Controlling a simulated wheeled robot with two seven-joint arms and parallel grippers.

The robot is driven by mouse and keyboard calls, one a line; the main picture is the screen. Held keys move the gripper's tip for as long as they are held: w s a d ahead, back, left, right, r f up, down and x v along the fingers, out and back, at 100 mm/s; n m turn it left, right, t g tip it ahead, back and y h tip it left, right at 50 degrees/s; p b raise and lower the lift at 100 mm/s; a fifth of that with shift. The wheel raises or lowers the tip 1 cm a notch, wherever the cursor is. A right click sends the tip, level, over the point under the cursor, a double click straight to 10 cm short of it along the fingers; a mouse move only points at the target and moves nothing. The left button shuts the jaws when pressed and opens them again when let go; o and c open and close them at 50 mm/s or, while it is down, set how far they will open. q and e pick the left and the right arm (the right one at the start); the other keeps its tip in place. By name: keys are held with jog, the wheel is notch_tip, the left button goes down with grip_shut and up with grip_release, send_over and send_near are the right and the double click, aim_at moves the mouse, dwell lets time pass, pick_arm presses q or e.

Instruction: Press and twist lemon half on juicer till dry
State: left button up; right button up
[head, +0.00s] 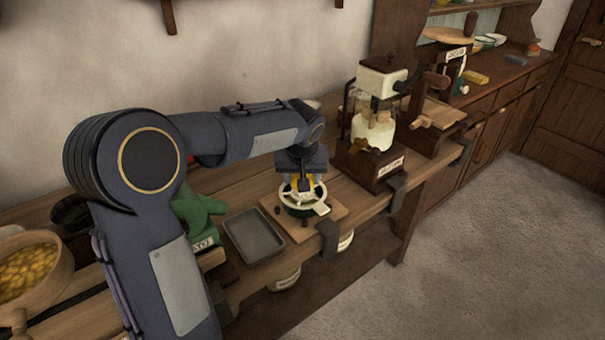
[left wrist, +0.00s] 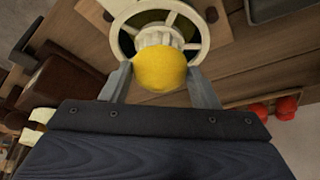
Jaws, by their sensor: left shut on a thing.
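The juicer (head: 323,209) is a pale ring with spokes over a dark green base, standing on a small wooden board (head: 287,222) on the bench. In the left wrist view its pale ribbed cone and rim (left wrist: 203,47) show at the top. My left gripper (head: 302,184) points down over the juicer. Its two fingers (left wrist: 160,78) are shut on the yellow lemon half (left wrist: 160,72), which sits against the cone in that view. The lemon's cut face is hidden, so I cannot tell how firmly it touches. My right gripper is not in view.
A grey metal tray (head: 237,222) lies left of the juicer, with a green thing (head: 197,212) beyond it. A wooden bowl of yellow pieces (head: 55,290) is at far left. A dark boxed machine (head: 362,165) stands right of the juicer. Dark clamps (head: 329,238) grip the bench edge.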

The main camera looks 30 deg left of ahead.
pick_arm(q)
jog(key=shift+d+f+m+h+p, duration=0.1)
jog(key=shift+m+h+p, duration=0.25)
jog(key=shift+m, duration=0.95)
jog(key=n, duration=0.1)
jog(key=n+b, duration=0.1)
jog(key=n, duration=0.1)
jog(key=shift+w+d+f, duration=0.1)
jog(key=shift+f, duration=0.1)
jog(key=n, duration=0.1)
jog(key=n+y, duration=0.1)
jog(key=n+g+y, duration=0.1)
jog(key=shift+a+r+n+b, duration=0.15)
jog(key=shift+a+n+b, duration=0.1)
jog(key=shift+n+b, duration=0.15)
jog(key=shift+r+p, duration=2.8)
jog(key=shift+r, duration=0.8)
